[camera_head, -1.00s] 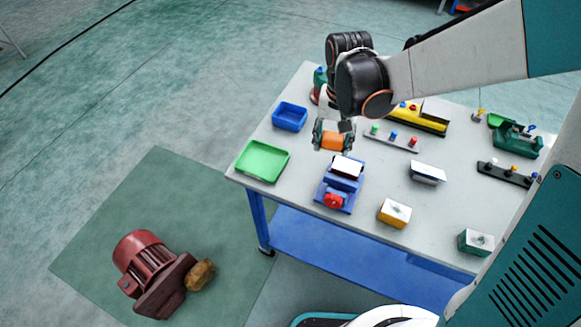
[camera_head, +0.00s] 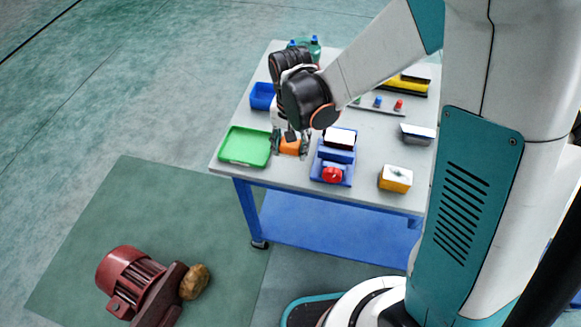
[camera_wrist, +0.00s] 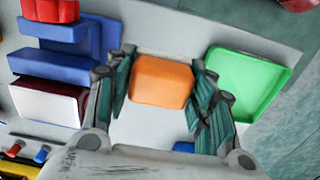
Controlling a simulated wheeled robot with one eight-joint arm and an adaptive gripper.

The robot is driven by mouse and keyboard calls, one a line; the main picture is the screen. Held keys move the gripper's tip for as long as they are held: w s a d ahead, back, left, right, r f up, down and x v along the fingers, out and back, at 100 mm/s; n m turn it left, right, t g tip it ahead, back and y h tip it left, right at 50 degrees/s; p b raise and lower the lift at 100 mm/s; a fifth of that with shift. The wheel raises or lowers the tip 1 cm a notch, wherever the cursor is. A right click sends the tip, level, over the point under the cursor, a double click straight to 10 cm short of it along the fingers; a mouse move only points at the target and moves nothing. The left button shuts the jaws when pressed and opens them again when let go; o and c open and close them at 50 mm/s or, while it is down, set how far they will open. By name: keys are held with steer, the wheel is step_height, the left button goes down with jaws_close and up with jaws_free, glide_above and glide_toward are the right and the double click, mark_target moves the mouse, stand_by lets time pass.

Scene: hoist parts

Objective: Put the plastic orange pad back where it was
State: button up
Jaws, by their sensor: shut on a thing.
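The orange pad (camera_head: 290,146) is held between the two fingers of my gripper (camera_head: 291,143). In the wrist view the orange pad (camera_wrist: 161,81) sits between the green-grey fingers of my gripper (camera_wrist: 160,85), which press on its two sides. The pad is over the table between the green tray (camera_head: 245,147) and the blue fixture with the red knob (camera_head: 333,160). I cannot tell whether its underside touches the table. My arm hides part of the table behind it.
A blue bin (camera_head: 262,96) stands behind the green tray. A yellow block (camera_head: 396,178) is right of the blue fixture. A grey strip with coloured knobs (camera_head: 380,104) lies farther back. A red motor (camera_head: 135,283) rests on the floor mat. Bare tabletop (camera_head: 290,173) lies in front of the pad.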

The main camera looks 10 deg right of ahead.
mark_target(291, 167)
steer(key=shift+f+b, duration=1.9)
steer(key=shift+f, duration=1.5)
steer(key=shift+f, duration=0.15)
steer(key=o, duration=1.2)
step_height(291, 167, up, 12)
steer(key=p, duration=0.4)
steer(key=shift+r, duration=0.2)
